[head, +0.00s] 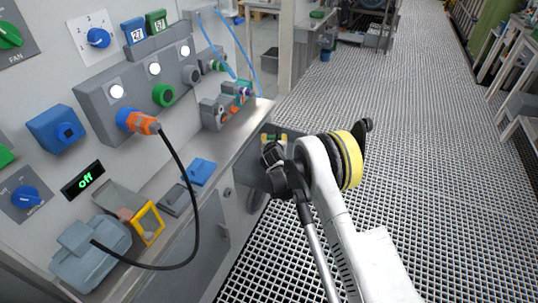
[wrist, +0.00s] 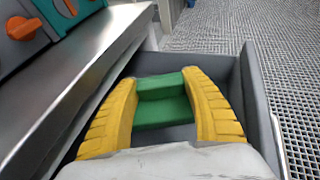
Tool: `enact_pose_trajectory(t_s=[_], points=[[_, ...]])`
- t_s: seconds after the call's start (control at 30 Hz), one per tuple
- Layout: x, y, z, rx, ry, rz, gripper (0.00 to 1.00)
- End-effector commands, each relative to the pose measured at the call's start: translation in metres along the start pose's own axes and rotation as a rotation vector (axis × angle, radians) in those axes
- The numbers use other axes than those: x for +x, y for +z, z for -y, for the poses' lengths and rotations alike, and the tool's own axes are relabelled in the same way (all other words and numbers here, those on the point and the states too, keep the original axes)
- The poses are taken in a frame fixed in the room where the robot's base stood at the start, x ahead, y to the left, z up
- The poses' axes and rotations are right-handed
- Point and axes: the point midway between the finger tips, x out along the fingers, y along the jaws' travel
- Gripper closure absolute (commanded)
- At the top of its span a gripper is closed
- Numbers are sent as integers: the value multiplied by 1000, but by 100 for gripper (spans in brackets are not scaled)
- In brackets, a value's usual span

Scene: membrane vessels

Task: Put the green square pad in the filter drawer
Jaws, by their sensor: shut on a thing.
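My gripper (wrist: 164,86) has yellow ribbed fingers. They are closed on both sides of the green square pad (wrist: 160,112) in the wrist view. The pad is inside the outline of the open grey filter drawer (wrist: 262,95), between its walls. I cannot tell whether the pad touches the drawer floor. In the head view the drawer (head: 247,168) sticks out from the bench front, and my gripper (head: 274,138) is over it. My arm hides part of the drawer there, and only a little green shows between the fingers.
The metal bench top (wrist: 75,75) runs along the drawer's left side. On the bench are a blue pad (head: 199,171), a yellow frame (head: 148,223) and a blue-grey vessel (head: 90,254) with a black cable. The grid floor (head: 420,160) to the right is clear.

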Motion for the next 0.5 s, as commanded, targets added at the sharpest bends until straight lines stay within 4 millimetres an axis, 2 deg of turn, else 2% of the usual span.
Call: enact_pose_trajectory(t_s=[0.03, 0.23, 0.5], points=[[-2, -9, -7, -3, 2, 1, 75], [-8, -20, -17, 0, -1, 0, 75], [6, -55, -17, 0, -1, 0, 75]])
